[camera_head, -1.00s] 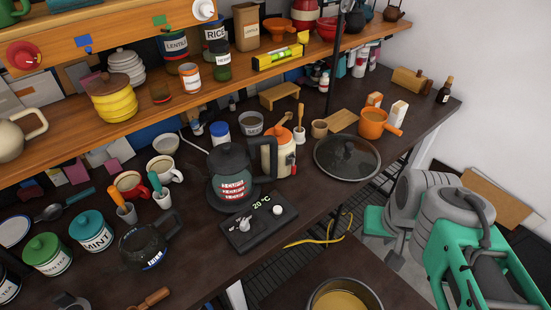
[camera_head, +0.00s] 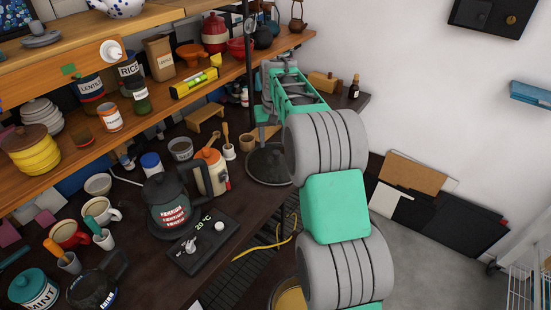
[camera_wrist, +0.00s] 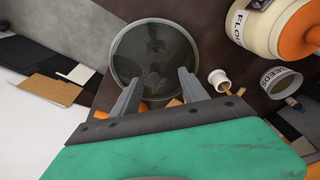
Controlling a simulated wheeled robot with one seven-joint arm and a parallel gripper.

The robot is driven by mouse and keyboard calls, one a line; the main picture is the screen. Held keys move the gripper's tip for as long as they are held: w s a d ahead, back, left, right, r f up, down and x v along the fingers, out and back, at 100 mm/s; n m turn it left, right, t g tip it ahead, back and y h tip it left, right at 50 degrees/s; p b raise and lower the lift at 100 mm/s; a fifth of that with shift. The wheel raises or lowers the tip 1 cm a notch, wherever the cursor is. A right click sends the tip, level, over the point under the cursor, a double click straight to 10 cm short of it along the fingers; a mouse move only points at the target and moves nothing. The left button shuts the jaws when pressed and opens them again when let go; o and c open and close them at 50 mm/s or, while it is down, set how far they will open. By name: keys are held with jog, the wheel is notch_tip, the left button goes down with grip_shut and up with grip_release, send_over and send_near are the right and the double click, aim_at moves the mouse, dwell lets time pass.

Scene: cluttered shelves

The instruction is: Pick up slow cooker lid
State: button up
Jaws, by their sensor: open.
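The slow cooker lid (camera_head: 266,166) is a round, dark glass lid with a dark rim, lying on the dark counter near its front edge. My arm hides its right part in the head view. In the wrist view the lid (camera_wrist: 155,45) lies beyond my fingers, with a blurry knob near its middle. My gripper (camera_wrist: 160,75) is open and empty, its two fingers apart over the near part of the lid. The gap between fingertips and lid is hard to judge.
A flour canister (camera_wrist: 262,22) and a small white pot (camera_wrist: 219,81) stand right of the lid in the wrist view. A dark kettle (camera_head: 166,203) and black scale (camera_head: 202,241) stand left in the head view. The shelf (camera_head: 75,130) overhangs the counter's back.

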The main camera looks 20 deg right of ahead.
aim_at(276, 152)
jog(key=w+d+f, duration=0.2)
jog(key=w, duration=0.1)
jog(key=shift+d+f, duration=0.2)
jog(key=shift+f, duration=0.05)
jog(key=f, duration=0.2)
jog(key=w+f+p, duration=0.1)
jog(key=f, duration=0.2)
jog(key=f+p, duration=0.1)
jog(key=f, duration=0.1)
jog(key=shift+w+d+f, duration=0.15)
jog(key=shift+d+f, duration=0.05)
jog(key=shift+f, duration=0.2)
grip_shut()
jog(key=shift+r, duration=0.1)
